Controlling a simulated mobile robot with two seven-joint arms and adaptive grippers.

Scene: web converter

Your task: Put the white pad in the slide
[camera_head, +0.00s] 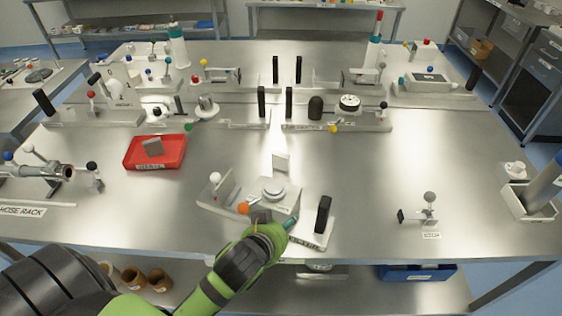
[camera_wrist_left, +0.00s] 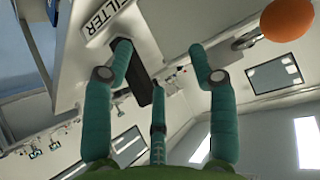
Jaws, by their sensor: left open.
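My left gripper (camera_head: 290,222) is low over the front middle of the table, beside a fixture with a round grey top (camera_head: 273,189). In the left wrist view its teal fingers (camera_wrist_left: 165,68) are spread, with nothing gripped between them. A black upright handle (camera_head: 323,214) on a labelled base stands just right of the gripper; a black block shows behind the left finger (camera_wrist_left: 142,88), near a FILTER label (camera_wrist_left: 106,20). A small white plate (camera_head: 281,162) stands upright behind the fixture. I cannot tell which is the white pad, nor which part is the slide.
An orange knob (camera_head: 243,208) and a white-knobbed bracket (camera_head: 217,187) are left of the fixture. A small clamp stand (camera_head: 429,208) is at the right. Several levered fixtures line the back. The table right of centre is largely clear.

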